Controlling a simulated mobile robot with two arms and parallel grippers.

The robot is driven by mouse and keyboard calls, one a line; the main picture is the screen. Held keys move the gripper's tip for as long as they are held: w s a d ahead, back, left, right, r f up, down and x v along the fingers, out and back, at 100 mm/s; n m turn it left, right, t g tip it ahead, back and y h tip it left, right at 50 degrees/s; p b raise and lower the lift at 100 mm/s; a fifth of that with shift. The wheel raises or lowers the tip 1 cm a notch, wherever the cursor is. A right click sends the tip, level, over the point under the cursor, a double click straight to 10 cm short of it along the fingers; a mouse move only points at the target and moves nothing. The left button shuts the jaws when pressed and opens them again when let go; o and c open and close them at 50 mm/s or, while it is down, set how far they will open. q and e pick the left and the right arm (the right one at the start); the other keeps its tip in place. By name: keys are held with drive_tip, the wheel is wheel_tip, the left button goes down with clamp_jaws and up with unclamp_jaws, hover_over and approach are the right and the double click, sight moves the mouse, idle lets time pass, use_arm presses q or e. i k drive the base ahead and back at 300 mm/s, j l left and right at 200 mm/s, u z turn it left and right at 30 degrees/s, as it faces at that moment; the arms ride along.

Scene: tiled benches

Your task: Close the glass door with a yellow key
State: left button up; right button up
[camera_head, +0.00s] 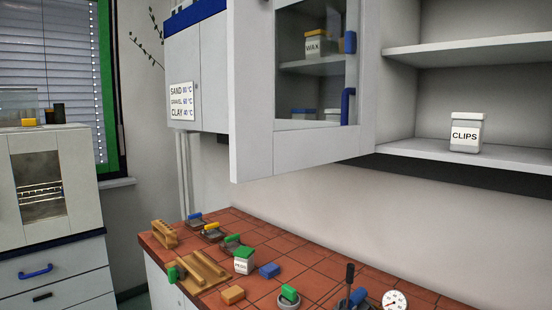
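A wall cabinet has a glass door (312,95) with a blue handle (347,106) and a blue block (350,42) above it on the frame. I cannot tell whether this door is fully closed. No yellow key shows on it. A small yellow-topped piece (212,227) sits on a dark base on the tiled bench; I cannot tell if it is a key. A yellow block (29,122) lies on the left cabinet, which has a glass front (40,185). Neither of my grippers is in view.
The red tiled bench (330,265) holds a green-lidded jar (243,262), a blue block (269,271), wooden racks (203,268), a gauge (394,300) and several small pieces. A CLIPS jar (466,133) stands on an open shelf at right. The WAX jar (318,44) shows behind glass.

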sight(256, 152)
drive_tip(key=i+j+z, duration=0.1)
drive_tip(key=z, duration=0.9)
drive_tip(key=i+j+z, duration=0.1)
drive_tip(key=j+z, duration=0.6)
drive_tip(key=j, duration=0.25)
drive_tip(key=j+z, duration=0.35)
drive_tip(key=j, duration=0.15)
drive_tip(key=k+j+z, duration=0.1)
drive_tip(key=j, duration=1.1)
